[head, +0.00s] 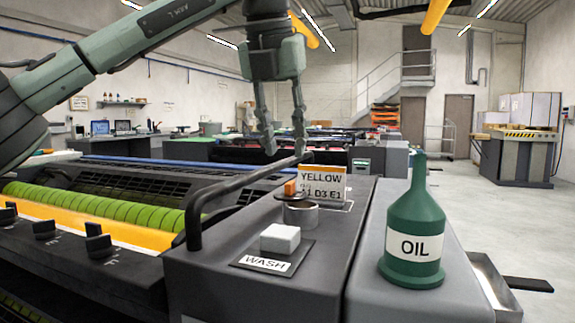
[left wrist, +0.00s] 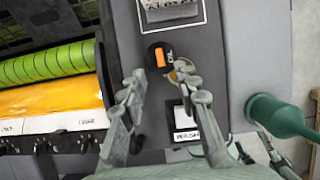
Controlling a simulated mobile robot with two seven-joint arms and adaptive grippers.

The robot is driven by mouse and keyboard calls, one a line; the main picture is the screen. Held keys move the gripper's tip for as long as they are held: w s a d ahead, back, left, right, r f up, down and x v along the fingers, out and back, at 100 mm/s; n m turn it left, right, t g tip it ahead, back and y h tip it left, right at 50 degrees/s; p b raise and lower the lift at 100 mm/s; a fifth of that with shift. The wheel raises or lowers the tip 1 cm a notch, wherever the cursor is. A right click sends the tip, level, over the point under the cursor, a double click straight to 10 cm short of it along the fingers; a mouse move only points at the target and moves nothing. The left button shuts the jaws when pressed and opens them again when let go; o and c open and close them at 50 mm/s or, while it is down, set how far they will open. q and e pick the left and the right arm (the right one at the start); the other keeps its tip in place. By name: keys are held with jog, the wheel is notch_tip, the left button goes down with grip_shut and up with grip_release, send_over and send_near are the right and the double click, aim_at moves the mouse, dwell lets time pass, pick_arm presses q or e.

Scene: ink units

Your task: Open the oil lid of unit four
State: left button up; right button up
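My left gripper (head: 285,152) hangs from the left arm above the press end, with fingers apart and nothing between them. In the left wrist view its open fingertips (left wrist: 160,78) point toward a round black oil lid (left wrist: 160,57) with an orange grip. In the head view the lid's orange part (head: 290,187) shows just below the fingers, by a metal filler ring (head: 300,213). The ring (left wrist: 177,75) is partly behind a fingertip in the wrist view. I cannot tell whether the lid is seated. Grey-green parts at the wrist view's lower right may be my right gripper (left wrist: 262,152).
A YELLOW sign (head: 322,184) stands just behind the lid. A white block (head: 280,238) sits on the WASH plate (head: 265,263) in front. A green OIL bottle (head: 413,230) stands to the right. A black rail (head: 235,185) and inking rollers (head: 110,212) lie left.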

pick_arm(q)
jog(key=v, duration=0.5)
jog(key=shift+w+f, duration=0.1)
